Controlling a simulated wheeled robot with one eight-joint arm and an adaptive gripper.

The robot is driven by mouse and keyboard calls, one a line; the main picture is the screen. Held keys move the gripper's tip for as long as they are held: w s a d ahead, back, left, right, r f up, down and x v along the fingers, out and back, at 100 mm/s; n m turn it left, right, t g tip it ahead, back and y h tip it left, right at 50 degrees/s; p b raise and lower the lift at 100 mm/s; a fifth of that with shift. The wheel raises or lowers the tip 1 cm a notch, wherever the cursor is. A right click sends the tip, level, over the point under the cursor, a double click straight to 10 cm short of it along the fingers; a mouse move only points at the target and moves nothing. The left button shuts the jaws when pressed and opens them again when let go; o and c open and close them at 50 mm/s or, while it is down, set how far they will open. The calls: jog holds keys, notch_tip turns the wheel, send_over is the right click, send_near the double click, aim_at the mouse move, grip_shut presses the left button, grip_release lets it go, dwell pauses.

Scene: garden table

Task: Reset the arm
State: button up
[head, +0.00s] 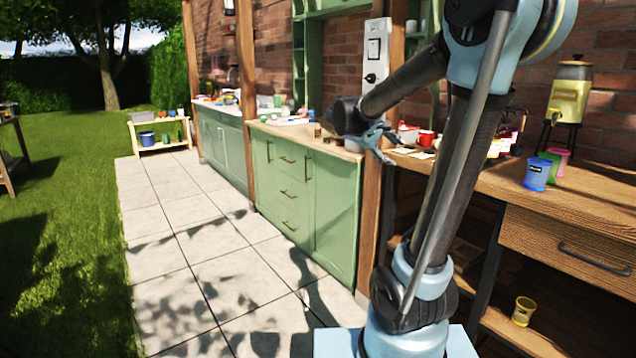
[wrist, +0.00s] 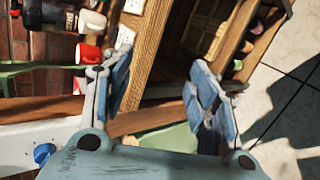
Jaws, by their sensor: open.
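My gripper (head: 376,140) shows in the head view at the end of my raised arm, in front of the wooden post between the green cabinet and the wooden counter. In the wrist view my gripper (wrist: 162,95) has its two blue-grey fingers spread well apart, with nothing between them. Behind the fingers lie the counter's wooden edge and the shelf below it. In the head view the gripper is small and partly dark, so its gap is hard to see there.
The wooden counter (head: 590,210) at right holds a blue cup (head: 537,174), a drink dispenser (head: 568,95) and a red mug (head: 426,139). A yellow cup (head: 523,311) stands on the lower shelf. The green cabinet (head: 305,200) is beyond. The paved path (head: 190,250) is clear.

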jog(key=s+d+f+m+g+y, duration=0.1)
jog(key=s+f+m+y, duration=0.1)
jog(key=s+f, duration=0.45)
jog(key=s+d+f+m+g+y, duration=0.15)
jog(key=s+f, duration=0.25)
jog(key=s, duration=0.6)
jog(key=s+a+f+m+y, duration=0.4)
jog(key=s+a+f+y, duration=0.2)
jog(key=s+f, duration=0.5)
jog(key=s+a, duration=0.1)
jog(key=s, duration=0.2)
jog(key=shift+a+f, duration=0.3)
jog(key=shift+a, duration=0.1)
jog(key=shift+g, duration=0.25)
jog(key=shift+w+f, duration=0.2)
jog(key=shift+w, duration=0.2)
